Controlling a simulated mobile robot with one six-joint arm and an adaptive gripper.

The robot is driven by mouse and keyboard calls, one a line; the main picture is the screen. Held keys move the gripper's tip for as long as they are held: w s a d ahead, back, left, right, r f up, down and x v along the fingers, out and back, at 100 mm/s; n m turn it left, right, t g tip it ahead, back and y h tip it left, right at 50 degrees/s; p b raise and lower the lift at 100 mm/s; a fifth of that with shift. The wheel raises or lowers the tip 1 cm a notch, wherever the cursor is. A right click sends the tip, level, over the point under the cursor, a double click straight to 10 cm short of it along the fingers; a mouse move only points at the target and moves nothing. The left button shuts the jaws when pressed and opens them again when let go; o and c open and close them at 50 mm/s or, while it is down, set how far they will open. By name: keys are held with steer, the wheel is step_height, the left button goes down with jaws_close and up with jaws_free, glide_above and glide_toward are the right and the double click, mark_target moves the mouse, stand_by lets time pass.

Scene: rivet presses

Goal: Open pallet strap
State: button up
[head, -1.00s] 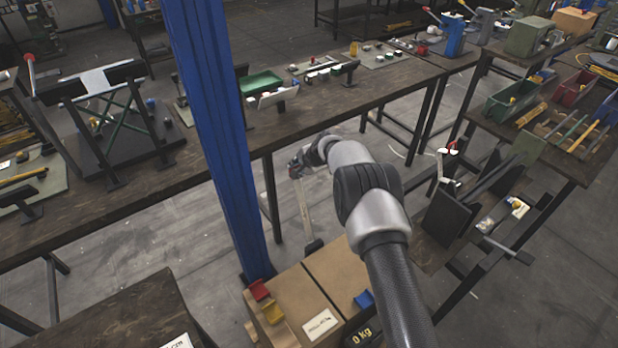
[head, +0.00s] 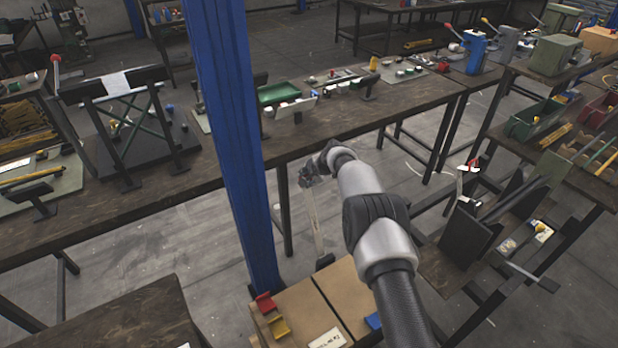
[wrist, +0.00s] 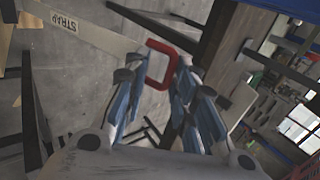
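The pallet strap is a long pale bar lettered "STRAP" (wrist: 85,35) in the wrist view, with a red loop handle (wrist: 160,63) at its end. My gripper (wrist: 161,68) has its blue fingers on either side of the red handle, and the fingertips look close against it. In the head view the strap (head: 315,222) runs steeply down from my gripper (head: 306,176) to a dark foot behind the cardboard boxes. My gripper is small there and its fingers cannot be made out.
Cardboard boxes (head: 345,282) with red and yellow clips stand at the bottom centre. A blue column (head: 238,150) rises left of my arm. A long workbench (head: 160,200) crosses behind. A low rack with dark plates (head: 470,232) stands right. Grey floor shows between them.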

steer(key=shift+s+f, duration=0.1)
steer(key=shift+s+r, duration=0.1)
steer(key=shift+r, duration=0.25)
steer(key=v, duration=1.1)
steer(key=shift+d, duration=0.25)
steer(key=shift+r, duration=0.1)
